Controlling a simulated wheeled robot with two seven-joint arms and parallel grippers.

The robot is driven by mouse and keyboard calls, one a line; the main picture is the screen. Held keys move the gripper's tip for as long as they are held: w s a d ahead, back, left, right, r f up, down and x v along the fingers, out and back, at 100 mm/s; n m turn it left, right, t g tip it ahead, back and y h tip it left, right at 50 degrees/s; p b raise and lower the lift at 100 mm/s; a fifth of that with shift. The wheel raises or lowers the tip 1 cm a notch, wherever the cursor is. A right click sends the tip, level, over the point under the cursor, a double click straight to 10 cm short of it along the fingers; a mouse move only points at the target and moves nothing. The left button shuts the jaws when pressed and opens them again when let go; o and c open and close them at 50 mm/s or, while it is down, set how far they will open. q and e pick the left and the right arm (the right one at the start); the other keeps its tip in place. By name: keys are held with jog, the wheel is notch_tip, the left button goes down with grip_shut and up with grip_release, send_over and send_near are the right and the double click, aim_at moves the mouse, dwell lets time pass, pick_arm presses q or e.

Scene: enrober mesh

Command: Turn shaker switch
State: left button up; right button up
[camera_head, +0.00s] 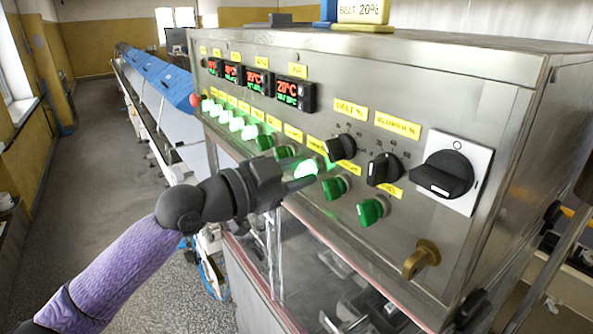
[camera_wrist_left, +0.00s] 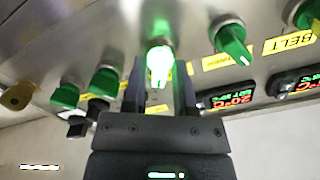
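A row of green switches runs along the steel control panel (camera_head: 420,215); their yellow labels are too small to read, so I cannot tell which one is named shaker. My left gripper (camera_head: 298,172) is at a lit green switch (camera_head: 309,168) in the row. In the left wrist view, my left gripper's fingers (camera_wrist_left: 160,78) stand apart on either side of this lit switch (camera_wrist_left: 159,62). I cannot tell whether they touch it. Unlit green switches (camera_head: 335,187) and (camera_head: 371,211) are to its right in the head view. My right gripper is in neither view.
Black knobs (camera_head: 383,168) and a large black rotary switch (camera_head: 443,174) are right of the gripper. A red button (camera_head: 195,100) is at the panel's far left, below red displays (camera_head: 296,93). A brass key-like part (camera_head: 421,259) sticks out low right. A blue-covered conveyor (camera_head: 160,80) runs behind.

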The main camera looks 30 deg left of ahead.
pick_arm(q)
grip_shut()
jog(key=n+p, duration=0.2)
jog(key=n, duration=0.3)
jog(key=shift+r+n+p, duration=0.15)
jog(key=shift+n+p, duration=0.15)
jog(key=shift+p, duration=0.1)
jog(key=n+p, duration=0.1)
jog(key=n, duration=0.2)
jog(key=shift+n+p, duration=0.9)
jog(key=shift+n, duration=0.7)
jog(key=o, duration=0.6)
grip_release()
